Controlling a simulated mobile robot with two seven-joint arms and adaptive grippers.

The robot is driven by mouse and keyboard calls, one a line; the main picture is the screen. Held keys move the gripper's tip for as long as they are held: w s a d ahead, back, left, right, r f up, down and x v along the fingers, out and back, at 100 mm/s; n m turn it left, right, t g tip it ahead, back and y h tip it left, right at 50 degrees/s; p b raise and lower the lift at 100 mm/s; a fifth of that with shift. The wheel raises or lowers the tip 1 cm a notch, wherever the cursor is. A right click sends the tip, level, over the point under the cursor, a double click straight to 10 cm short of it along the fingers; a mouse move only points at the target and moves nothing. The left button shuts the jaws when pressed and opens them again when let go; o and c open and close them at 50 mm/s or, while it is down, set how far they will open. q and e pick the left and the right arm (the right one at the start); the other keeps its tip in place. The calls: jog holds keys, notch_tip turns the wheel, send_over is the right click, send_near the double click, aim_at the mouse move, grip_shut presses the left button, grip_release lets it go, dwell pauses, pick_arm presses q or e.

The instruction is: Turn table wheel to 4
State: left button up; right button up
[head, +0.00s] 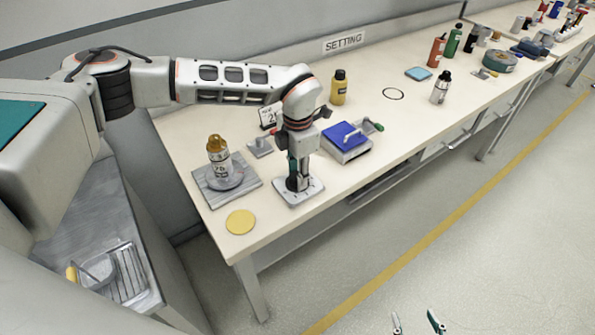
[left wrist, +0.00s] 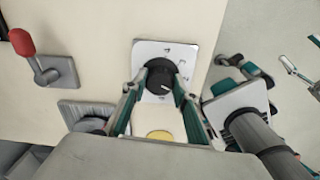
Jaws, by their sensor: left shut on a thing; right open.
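The table wheel is a round black knob (left wrist: 161,76) on a square white plate (left wrist: 181,52) with small marks around it. In the left wrist view a short white line shows on the knob's face; I cannot read the marks. In the head view the plate (head: 314,188) lies near the table's front edge, with the knob mostly hidden by my gripper. My left gripper (head: 297,182) points straight down and is shut on the knob; its fingers lie either side of it. My right gripper (head: 416,322) is open and empty, in front of the table at the bottom edge.
A yellow disc (head: 240,222) lies at the near corner. A blue-topped block (head: 347,140) is at the right. A yellow bottle (head: 339,87) stands behind. A SETTING sign (head: 343,42) is on the wall.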

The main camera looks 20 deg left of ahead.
pick_arm(q)
jog(key=n, duration=0.4)
jog(key=shift+n+p, duration=0.3)
jog(key=shift+p, duration=0.05)
jog(key=n, duration=1.1)
jog(key=shift+a+n, duration=0.1)
jog(key=shift+n, duration=0.3)
jog(key=n, duration=0.3)
jog(key=shift+p, duration=0.3)
jog(key=shift+n, duration=0.7)
jog(key=o, duration=1.1)
